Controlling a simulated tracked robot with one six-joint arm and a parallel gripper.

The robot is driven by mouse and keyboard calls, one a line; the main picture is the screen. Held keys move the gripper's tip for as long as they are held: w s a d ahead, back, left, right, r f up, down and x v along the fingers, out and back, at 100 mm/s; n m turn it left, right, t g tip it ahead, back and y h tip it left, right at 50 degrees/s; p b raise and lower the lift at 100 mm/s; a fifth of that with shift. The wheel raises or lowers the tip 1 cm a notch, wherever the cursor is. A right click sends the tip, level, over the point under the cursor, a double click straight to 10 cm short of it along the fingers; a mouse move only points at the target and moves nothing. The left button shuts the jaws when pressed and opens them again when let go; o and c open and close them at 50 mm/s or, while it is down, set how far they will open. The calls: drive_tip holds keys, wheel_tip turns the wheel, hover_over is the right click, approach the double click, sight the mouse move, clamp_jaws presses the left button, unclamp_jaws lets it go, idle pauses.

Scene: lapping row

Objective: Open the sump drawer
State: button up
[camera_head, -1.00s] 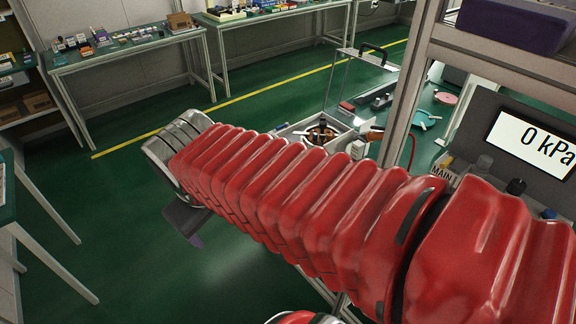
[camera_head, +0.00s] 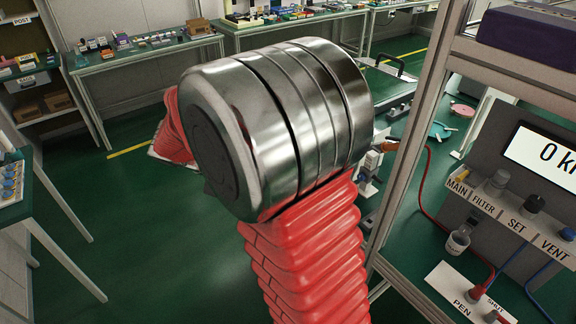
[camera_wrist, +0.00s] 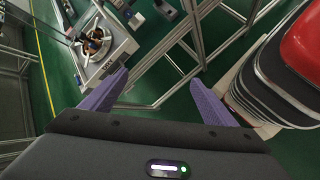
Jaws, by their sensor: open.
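My gripper (camera_wrist: 159,92) shows in the wrist view, its two purple fingers spread wide with nothing between them. A pale grey drawer-like unit (camera_wrist: 117,54) is at the upper left of that view, with a small dark mark on its front that I cannot read. A round pot with orange and dark parts (camera_wrist: 94,43) sits in its recess. My gripper is apart from this unit, which lies beyond the left finger. I cannot tell for sure that it is the sump drawer, nor how far it is open. In the head view my arm hides my gripper and this unit.
A metal frame (camera_head: 412,125) stands at right in the head view, with a gauge panel (camera_head: 545,150) and labelled valves. A red hose (camera_head: 423,195) hangs there. Benches with small parts (camera_head: 140,50) line the back. Green floor (camera_head: 150,235) is free at left.

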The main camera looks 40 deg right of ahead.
drive_tip(key=w+d+f+n+h, duration=0.5)
drive_tip(key=w+d+f, duration=0.1)
drive_tip(key=f, duration=0.4)
drive_tip(key=w+d+f+n+h, duration=0.4)
drive_tip(key=w+d+f, duration=0.3)
drive_tip(key=f, duration=0.4)
drive_tip(key=shift+w+d+f+n+t+h, duration=0.3)
drive_tip(key=shift+w+n+h, duration=0.1)
drive_tip(key=shift+n, duration=0.5)
drive_tip(key=shift+d, duration=0.1)
drive_tip(key=d, duration=0.4)
drive_tip(key=s+d, duration=0.1)
drive_tip(key=d, duration=0.8)
drive_tip(key=shift+s+d, duration=0.3)
drive_tip(key=shift+s, duration=0.1)
drive_tip(key=c, duration=1.2)
drive_tip(key=shift+c, duration=0.2)
